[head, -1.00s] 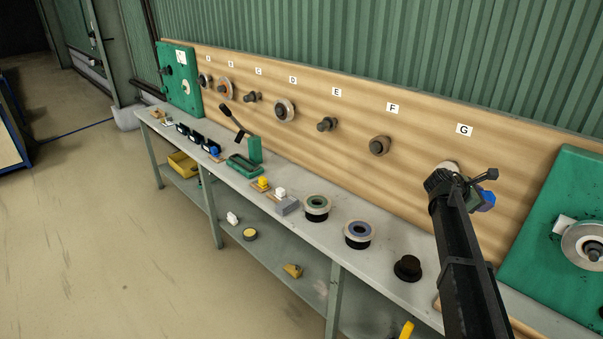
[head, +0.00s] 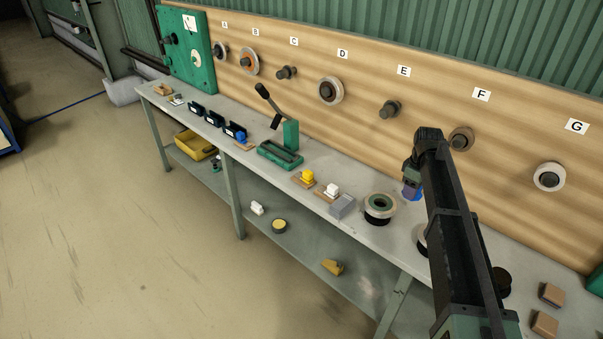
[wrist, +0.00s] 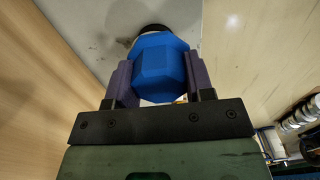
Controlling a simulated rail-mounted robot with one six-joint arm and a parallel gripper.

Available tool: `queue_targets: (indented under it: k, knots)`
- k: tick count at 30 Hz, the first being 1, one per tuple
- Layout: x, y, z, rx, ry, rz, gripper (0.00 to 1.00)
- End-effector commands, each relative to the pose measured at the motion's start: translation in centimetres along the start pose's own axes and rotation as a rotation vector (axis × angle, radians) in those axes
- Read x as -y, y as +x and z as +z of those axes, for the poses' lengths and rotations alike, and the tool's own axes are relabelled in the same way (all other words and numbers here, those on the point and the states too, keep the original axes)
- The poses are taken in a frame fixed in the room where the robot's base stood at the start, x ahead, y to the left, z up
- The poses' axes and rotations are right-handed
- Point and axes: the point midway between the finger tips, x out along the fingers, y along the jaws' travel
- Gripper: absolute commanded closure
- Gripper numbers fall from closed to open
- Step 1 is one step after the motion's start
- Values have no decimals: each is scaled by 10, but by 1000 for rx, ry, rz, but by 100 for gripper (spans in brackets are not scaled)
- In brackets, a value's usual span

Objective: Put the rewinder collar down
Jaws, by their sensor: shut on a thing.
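My gripper (head: 411,184) is over the back part of the bench (head: 222,157), below and left of the peg marked F. It is shut on a blue faceted collar, the rewinder collar (wrist: 160,65), which sits between the two purple-grey fingers in the wrist view. In the head view only a little blue of the collar (head: 411,194) shows below the wrist. The collar appears to be held above the bench top; my arm hides part of what lies under and beside it.
A green-topped coil (head: 380,207) stands left of my gripper; another coil (head: 421,240) is mostly behind my arm. Yellow (head: 307,176) and white (head: 332,190) knobs sit on wooden pads. A green lever press (head: 288,145) stands farther left. Lettered pegs line the wooden backboard (head: 380,60).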

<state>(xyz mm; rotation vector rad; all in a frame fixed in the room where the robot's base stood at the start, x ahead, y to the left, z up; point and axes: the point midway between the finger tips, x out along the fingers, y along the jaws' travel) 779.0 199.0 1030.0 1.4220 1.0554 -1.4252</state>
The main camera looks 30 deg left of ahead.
Motion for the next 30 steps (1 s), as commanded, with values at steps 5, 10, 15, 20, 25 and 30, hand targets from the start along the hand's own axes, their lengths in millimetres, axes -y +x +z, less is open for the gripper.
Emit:
queue_targets:
  k: [5, 10, 15, 20, 25, 30]
  knots:
    - [0, 0, 0, 0, 0, 1, 99]
    - [0, 25, 0, 0, -1, 1, 99]
    - [-1, 85, 0, 1, -1, 1, 99]
    - [-1, 139, 0, 1, -1, 1, 99]
    - [-1, 163, 0, 1, -1, 2, 99]
    - [-1, 166, 0, 1, -1, 2, 99]
